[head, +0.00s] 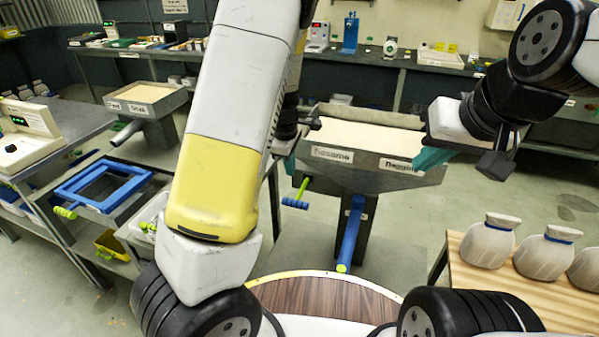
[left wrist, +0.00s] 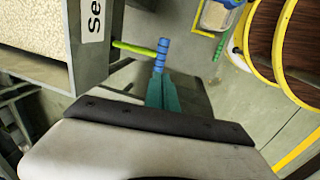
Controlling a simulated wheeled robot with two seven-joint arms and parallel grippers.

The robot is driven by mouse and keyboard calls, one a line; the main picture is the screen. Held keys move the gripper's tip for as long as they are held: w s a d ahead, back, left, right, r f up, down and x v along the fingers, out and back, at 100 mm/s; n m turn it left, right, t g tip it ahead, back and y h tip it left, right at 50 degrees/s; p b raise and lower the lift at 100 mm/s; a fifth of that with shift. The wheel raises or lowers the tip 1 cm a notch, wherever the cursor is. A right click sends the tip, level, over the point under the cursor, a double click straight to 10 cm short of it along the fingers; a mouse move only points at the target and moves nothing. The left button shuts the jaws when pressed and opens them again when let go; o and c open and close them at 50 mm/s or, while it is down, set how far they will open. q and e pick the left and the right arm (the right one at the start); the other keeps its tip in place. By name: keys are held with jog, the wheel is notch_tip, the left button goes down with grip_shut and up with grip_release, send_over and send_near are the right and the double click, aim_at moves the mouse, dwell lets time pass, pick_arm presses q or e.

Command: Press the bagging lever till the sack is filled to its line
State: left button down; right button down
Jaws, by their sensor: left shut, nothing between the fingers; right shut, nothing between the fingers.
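The bagging lever (head: 296,199) has a yellow-green rod and a blue ribbed grip, and sticks out at the left front of the hopper (head: 375,165) labelled Sesame and Bagging. My left gripper (head: 290,163) is mostly hidden behind my arm in the head view. In the left wrist view its teal fingers (left wrist: 162,92) are shut and empty, with their tips close to the lever's blue grip (left wrist: 162,55); I cannot tell whether they touch. My right gripper (head: 430,158) is shut and empty at the hopper's right side. I cannot make out a sack being filled at the hopper.
Several tied sacks (head: 487,240) with blue bands stand on a wooden table (head: 530,290) at the right. A blue frame (head: 103,187) lies at the left. A blue bar (head: 351,232) slopes below the hopper. A pale open container (left wrist: 215,15) shows in the left wrist view.

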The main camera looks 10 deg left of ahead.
aim_at(295, 201)
pick_arm(q)
jog(key=w+f, duration=0.1)
jog(key=f, duration=0.8)
jog(key=w+f, duration=0.1)
jog(key=f, duration=0.3)
jog(key=shift+w+d+f, duration=0.2)
jog(key=shift+w+d, duration=0.05)
jog(key=shift+w, duration=0.05)
